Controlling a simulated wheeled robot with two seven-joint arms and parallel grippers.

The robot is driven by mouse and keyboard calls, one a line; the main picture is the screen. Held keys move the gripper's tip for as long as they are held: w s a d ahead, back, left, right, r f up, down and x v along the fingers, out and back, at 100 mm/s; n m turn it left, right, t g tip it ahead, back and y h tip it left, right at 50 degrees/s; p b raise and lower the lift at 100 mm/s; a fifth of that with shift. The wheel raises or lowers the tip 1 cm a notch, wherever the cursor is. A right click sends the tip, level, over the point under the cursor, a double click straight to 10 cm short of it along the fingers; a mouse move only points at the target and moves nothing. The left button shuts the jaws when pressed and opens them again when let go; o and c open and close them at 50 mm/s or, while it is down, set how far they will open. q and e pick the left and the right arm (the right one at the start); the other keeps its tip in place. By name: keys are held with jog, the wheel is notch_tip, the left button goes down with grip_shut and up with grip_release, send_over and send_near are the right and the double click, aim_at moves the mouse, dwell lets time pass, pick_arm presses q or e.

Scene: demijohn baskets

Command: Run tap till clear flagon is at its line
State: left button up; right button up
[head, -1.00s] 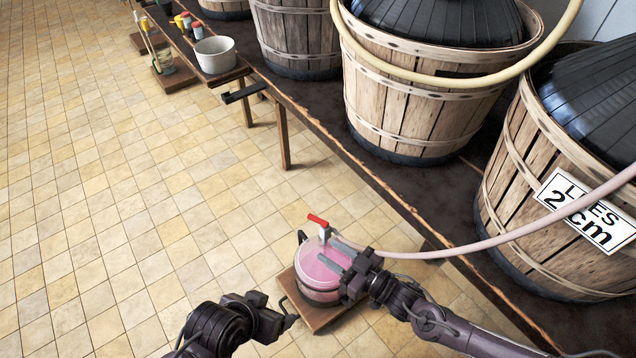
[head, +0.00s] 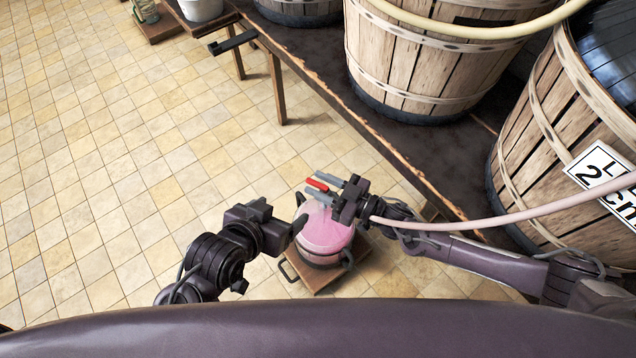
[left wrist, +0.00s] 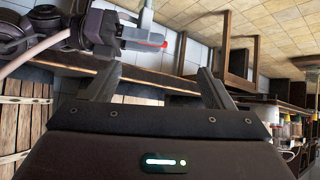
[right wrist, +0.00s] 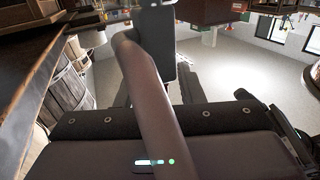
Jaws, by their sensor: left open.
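The clear flagon (head: 325,238), holding pink liquid, stands on a small wooden board (head: 312,277) on the floor. The tap's red lever (head: 317,184) shows above the flagon's mouth, close to the fingers of my right gripper (head: 326,187). The lever also shows in the left wrist view (left wrist: 151,43). A pink hose (head: 500,222) runs to the tap area, and a stretch of it crosses in front of the right wrist camera (right wrist: 155,110). I cannot tell whether the right fingers grip the tap. My left gripper (head: 299,222) is open and empty, left of the flagon. The fill line cannot be made out.
A long dark bench (head: 300,70) carries slatted baskets (head: 425,75), one with a lees label (head: 607,182). A white bucket (head: 200,8) is at the upper left. A dark bracket (head: 233,41) juts from the bench. The tiled floor at left is clear.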

jog(key=shift+w+a, duration=0.2)
jog(key=shift+a, duration=0.15)
pick_arm(q)
jog(key=shift+w+d+r+t, duration=0.1)
jog(key=shift+w+r+t, duration=0.3)
jog(key=shift+r, duration=0.1)
pick_arm(e)
grip_shut()
jog(key=m+t+h+p, duration=0.1)
jog(key=m+t+h, duration=0.1)
jog(key=t, duration=0.1)
jog(key=shift+r+m+p, duration=0.15)
jog(key=shift+m+p, duration=0.15)
jog(key=shift+p, duration=0.1)
jog(key=shift+w+d+m+t+h+p, duration=0.1)
jog(key=shift+w+m+t+h+p, duration=0.15)
jog(key=shift+m+t+h, duration=0.65)
pick_arm(q)
jog(key=s+a+f+g+y, duration=0.2)
jog(key=s+a+f+g, duration=0.1)
jog(key=s+f+g, duration=0.1)
jog(key=shift+s+a+f+g, duration=0.15)
jog(key=shift+s+f+g, duration=0.35)
jog(key=shift+s, duration=0.7)
pick_arm(e)
jog(key=shift+w+d+m+t+h, duration=0.1)
jog(key=shift+d+m+t+h, duration=0.15)
jog(key=shift+t+h, duration=0.35)
pick_arm(q)
jog(key=shift+f, duration=0.1)
